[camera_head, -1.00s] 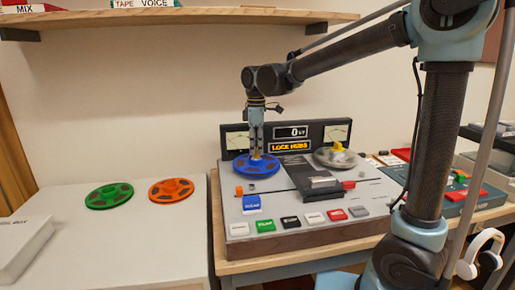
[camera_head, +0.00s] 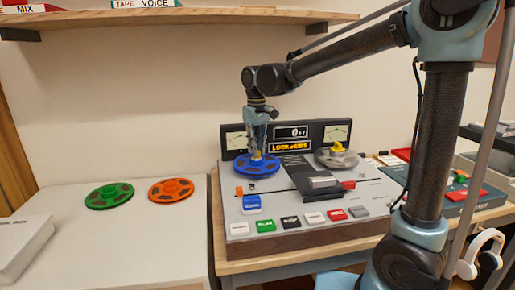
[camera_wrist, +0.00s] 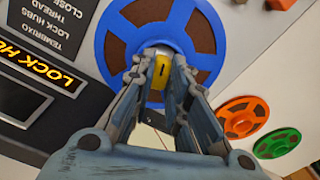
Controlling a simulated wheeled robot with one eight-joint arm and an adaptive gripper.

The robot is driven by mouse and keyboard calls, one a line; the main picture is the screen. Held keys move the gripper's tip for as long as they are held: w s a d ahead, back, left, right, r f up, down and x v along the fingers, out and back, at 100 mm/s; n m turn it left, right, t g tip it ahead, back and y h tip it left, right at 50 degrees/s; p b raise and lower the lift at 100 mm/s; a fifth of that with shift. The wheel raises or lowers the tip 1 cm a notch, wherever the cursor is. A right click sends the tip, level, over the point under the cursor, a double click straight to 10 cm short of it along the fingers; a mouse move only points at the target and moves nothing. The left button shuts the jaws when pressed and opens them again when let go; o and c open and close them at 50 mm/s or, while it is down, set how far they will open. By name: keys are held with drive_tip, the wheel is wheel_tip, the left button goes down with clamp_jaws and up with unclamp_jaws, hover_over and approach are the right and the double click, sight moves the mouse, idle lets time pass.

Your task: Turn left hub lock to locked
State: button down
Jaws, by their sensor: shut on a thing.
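The left hub lock (camera_wrist: 162,73) is a small yellow knob with a dark mark, in the centre of the blue reel (camera_head: 257,171) on the tape deck. The blue reel fills the top of the wrist view (camera_wrist: 207,38). My gripper (camera_wrist: 161,72) points down onto the hub, its fingers shut on the knob from both sides. In the head view my gripper (camera_head: 257,154) largely hides the knob. The deck's display (camera_head: 290,146) reads "LOCK HUBS" in yellow.
The right hub carries a grey reel (camera_head: 327,161) with a yellow lock (camera_head: 338,148). Green (camera_head: 109,196) and orange (camera_head: 171,190) reels lie on the white table at left. Coloured buttons (camera_head: 291,222) line the deck's front. A shelf (camera_head: 170,18) hangs above.

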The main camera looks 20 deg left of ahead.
drive_tip(key=shift+w+m, duration=0.15)
drive_tip(key=shift+m, duration=1.95)
drive_tip(key=c, duration=1.6)
unclamp_jaws()
drive_tip(key=shift+o, duration=0.2)
wheel_tip(320, 180, up, 12)
